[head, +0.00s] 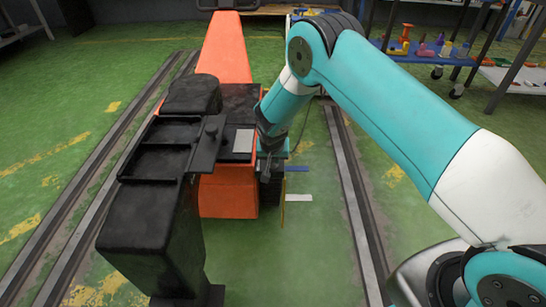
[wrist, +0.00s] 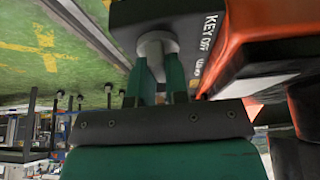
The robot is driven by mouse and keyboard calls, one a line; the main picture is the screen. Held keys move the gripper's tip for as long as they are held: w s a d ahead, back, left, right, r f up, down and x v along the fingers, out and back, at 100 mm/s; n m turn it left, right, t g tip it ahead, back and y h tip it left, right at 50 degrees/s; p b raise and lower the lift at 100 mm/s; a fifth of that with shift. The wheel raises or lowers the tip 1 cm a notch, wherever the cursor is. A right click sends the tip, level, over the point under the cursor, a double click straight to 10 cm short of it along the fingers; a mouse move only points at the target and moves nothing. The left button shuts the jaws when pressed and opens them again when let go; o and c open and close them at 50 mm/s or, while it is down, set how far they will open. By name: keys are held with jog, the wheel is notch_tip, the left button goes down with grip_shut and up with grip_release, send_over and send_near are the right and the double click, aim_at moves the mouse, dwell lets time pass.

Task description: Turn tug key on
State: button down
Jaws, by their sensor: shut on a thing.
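The tug (head: 225,55) is an orange vehicle with a black panel, standing between the rails in the head view. In the wrist view its black panel (wrist: 195,15) carries white lettering that reads "KEY OFF", with smaller lettering beside it. A grey round key (wrist: 157,46) sticks out of this panel. My gripper (wrist: 160,74) has its two green fingers closed on the key, one on each side. In the head view my gripper (head: 270,160) is at the tug's right side, where the arm hides the key.
A black post with a tray top (head: 150,220) stands in front of the tug at left. Steel rails (head: 358,205) run along both sides on the green floor. A blue cart (head: 425,55) with coloured items stands at the back right.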

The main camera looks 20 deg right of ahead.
dwell(0.4)
jog(key=c, duration=1.1)
grip_release()
jog(key=p+v, duration=0.4)
jog(key=v, duration=1.3)
jog(key=shift+r, duration=0.25)
